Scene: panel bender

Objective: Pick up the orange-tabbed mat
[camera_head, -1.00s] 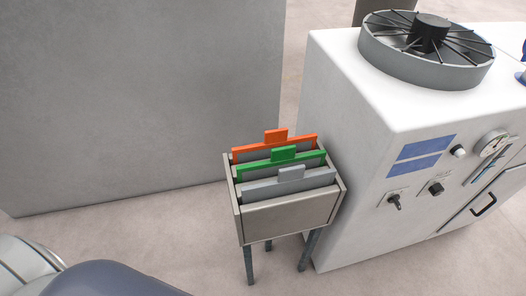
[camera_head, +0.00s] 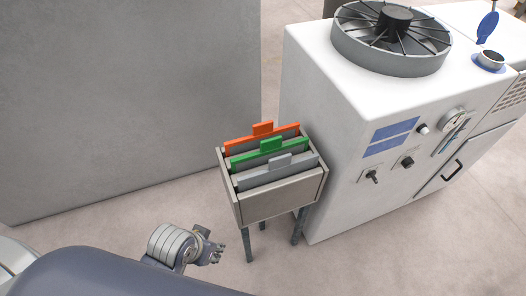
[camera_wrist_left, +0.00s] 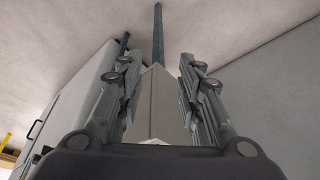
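The orange-tabbed mat (camera_head: 262,138) stands upright in the rear slot of a grey metal rack (camera_head: 283,200), behind a green-tabbed mat (camera_head: 271,153) and a grey-tabbed mat (camera_head: 277,171). My left gripper (camera_head: 217,252) is low, to the left of the rack's legs and below the mats. In the left wrist view the gripper's two fingers (camera_wrist_left: 158,85) are spread apart with nothing held between them. The mats are not visible in that view. My right gripper is not in view.
A white machine (camera_head: 330,120) with a round fan on top stands close to the rack's right side. A large grey panel (camera_head: 130,90) rises behind and left of the rack. The floor (camera_head: 120,225) to the left of the rack is clear.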

